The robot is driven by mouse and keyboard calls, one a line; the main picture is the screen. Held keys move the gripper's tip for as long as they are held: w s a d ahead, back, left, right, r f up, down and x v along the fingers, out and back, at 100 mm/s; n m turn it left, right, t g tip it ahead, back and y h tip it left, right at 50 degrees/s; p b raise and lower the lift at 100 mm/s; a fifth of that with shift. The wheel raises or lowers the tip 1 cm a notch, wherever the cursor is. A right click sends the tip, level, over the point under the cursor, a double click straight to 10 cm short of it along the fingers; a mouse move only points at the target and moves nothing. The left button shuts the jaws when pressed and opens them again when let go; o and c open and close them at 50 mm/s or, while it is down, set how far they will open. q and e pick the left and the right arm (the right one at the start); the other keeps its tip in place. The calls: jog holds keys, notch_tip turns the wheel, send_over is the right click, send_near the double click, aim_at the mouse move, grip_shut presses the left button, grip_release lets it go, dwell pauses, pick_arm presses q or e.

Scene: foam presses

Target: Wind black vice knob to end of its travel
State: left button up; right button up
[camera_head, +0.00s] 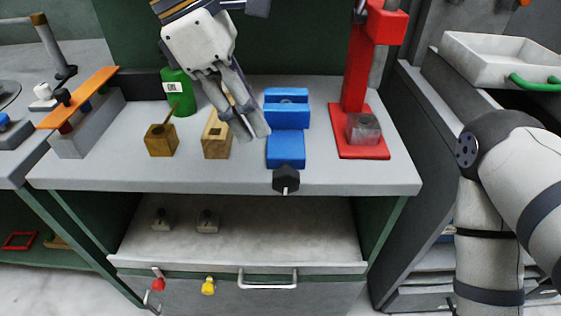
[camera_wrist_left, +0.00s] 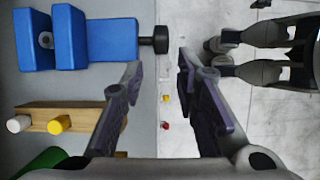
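The blue vice (camera_head: 287,150) stands on the grey bench, its black knob (camera_head: 286,179) at the bench's front edge. In the left wrist view, the vice (camera_wrist_left: 110,40) is at upper left and the black knob (camera_wrist_left: 158,40) projects from it to the right. My left gripper (camera_head: 254,127) is above the bench, just left of the vice in the head view. In the left wrist view its fingers (camera_wrist_left: 160,68) are spread with nothing between them. The knob appears beyond the fingertips, with no visible contact.
Wooden blocks (camera_head: 161,140) and a green bottle (camera_head: 179,92) stand left of the vice. A red press (camera_head: 357,110) stands on its right. Below is a shelf with a metal handle (camera_head: 267,284) and red (camera_head: 158,284) and yellow (camera_head: 208,286) knobs.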

aim_at(284, 170)
pick_arm(q)
jog(key=x, duration=1.2)
jog(key=shift+d+f, duration=0.15)
jog(key=shift+d, duration=0.05)
grip_shut()
